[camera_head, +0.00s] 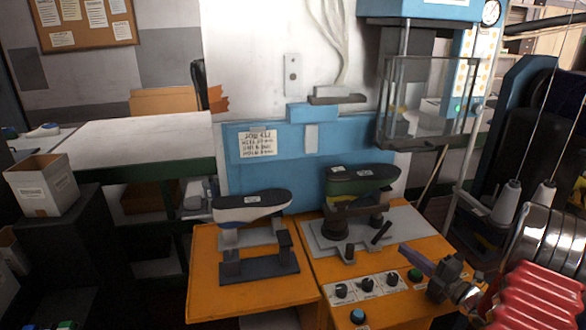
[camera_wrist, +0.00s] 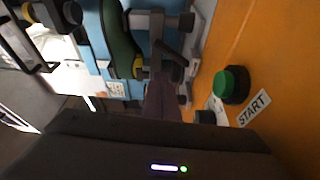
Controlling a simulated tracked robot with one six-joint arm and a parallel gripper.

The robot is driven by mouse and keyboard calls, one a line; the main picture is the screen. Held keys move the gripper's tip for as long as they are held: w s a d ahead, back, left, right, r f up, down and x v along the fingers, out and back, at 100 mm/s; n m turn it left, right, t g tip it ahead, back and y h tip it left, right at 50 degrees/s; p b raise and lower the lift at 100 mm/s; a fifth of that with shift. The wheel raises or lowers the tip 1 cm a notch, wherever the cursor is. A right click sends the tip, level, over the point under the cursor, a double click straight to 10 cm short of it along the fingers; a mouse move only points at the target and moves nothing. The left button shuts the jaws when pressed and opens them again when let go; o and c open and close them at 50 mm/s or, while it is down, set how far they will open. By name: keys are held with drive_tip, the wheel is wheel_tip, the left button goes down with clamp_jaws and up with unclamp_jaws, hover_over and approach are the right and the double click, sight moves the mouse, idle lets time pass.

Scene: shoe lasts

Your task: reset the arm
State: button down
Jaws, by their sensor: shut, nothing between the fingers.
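My gripper (camera_head: 404,249) is at the right of the head view, above the right part of the orange machine table (camera_head: 260,296). Its dark purple fingers are closed together with nothing between them, pointing up and left. The fingers also show in the wrist view (camera_wrist: 162,90), near the middle. The fingertips are close to the right-hand stand, which bears a green shoe last (camera_head: 358,187) with a dark sole facing up. A white and blue shoe last (camera_head: 250,212) sits on the left stand. I cannot tell whether the fingers touch anything.
A green button (camera_head: 415,274) sits below the fingers, beside a START label in the wrist view (camera_wrist: 253,108). Several black knobs (camera_head: 366,285) and a blue button (camera_head: 357,315) line the front. A clear guard (camera_head: 428,105) hangs above. A white box (camera_head: 42,185) stands left.

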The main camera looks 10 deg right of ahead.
drive_tip(key=s+a+r+n+g+y, duration=0.1)
drive_tip(key=a+r+n+g+y, duration=0.25)
drive_tip(key=a+n, duration=0.7)
drive_tip(key=s+a+r+n+g+y, duration=0.15)
drive_tip(key=a+r+n+g, duration=0.45)
drive_tip(key=a, duration=0.7)
drive_tip(key=s+a+n+g+h, duration=0.45)
drive_tip(key=s+a+n, duration=0.8)
drive_tip(key=n, duration=0.65)
drive_tip(key=s+d+r+n+t+h, duration=0.1)
drive_tip(key=s+r+n+h, duration=0.1)
drive_tip(key=n, duration=0.6)
drive_tip(key=s+d+r+n+t+h, duration=0.1)
drive_tip(key=s+r+n+h, duration=0.2)
drive_tip(key=s+n, duration=0.3)
drive_tip(key=shift+s+n+h, duration=0.3)
drive_tip(key=shift+n+h, duration=0.25)
drive_tip(key=shift+n, duration=0.5)
